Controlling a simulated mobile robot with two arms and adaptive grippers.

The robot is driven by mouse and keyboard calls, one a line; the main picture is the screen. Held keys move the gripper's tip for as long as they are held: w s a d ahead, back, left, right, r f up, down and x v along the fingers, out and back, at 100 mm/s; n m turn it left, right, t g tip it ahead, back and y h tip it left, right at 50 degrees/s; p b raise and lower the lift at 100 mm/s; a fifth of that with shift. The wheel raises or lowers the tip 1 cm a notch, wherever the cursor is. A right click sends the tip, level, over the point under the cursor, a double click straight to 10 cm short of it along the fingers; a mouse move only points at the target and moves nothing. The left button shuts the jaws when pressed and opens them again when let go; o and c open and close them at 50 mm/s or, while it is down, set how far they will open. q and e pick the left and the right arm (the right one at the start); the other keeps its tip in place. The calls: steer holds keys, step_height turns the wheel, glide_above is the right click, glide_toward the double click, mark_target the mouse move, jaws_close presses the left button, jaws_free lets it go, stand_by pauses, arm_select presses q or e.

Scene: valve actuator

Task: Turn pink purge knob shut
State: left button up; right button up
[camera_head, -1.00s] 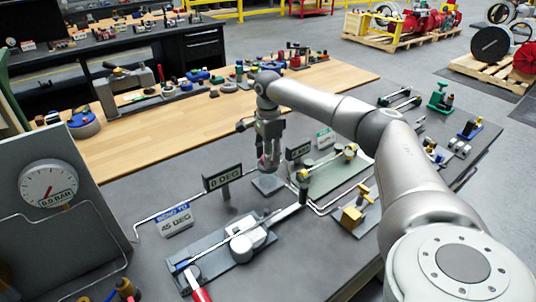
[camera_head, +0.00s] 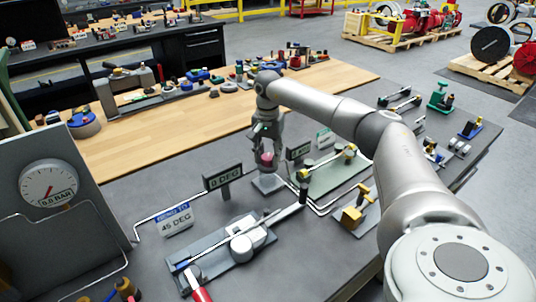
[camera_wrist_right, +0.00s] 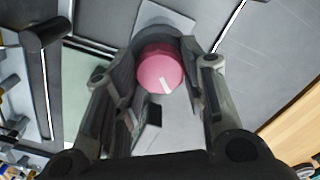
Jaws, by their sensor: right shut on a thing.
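The pink purge knob (camera_wrist_right: 158,72) is round with a white mark on its face, and sits on a grey base plate (camera_wrist_right: 170,20) on the dark bench. In the head view the knob (camera_head: 267,159) shows between the fingers of my right gripper (camera_head: 266,160), which points down over it. In the right wrist view my right gripper (camera_wrist_right: 158,85) has its fingers on both sides of the knob, shut on it. The knob's stem is hidden. My left gripper is not in view.
A "0 DEG" display (camera_head: 222,176) stands left of the gripper, with a "45 DEG" sign (camera_head: 176,219) further left. A green plate with fittings (camera_head: 335,177) and a yellow valve (camera_head: 352,215) are to the right. A gauge (camera_head: 48,183) reads 0.0 bar.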

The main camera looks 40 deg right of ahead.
mark_target(268, 156)
steer(key=n, duration=0.4)
steer(key=shift+n, duration=1.8)
steer(key=o, duration=1)
step_height(268, 156, up, 12)
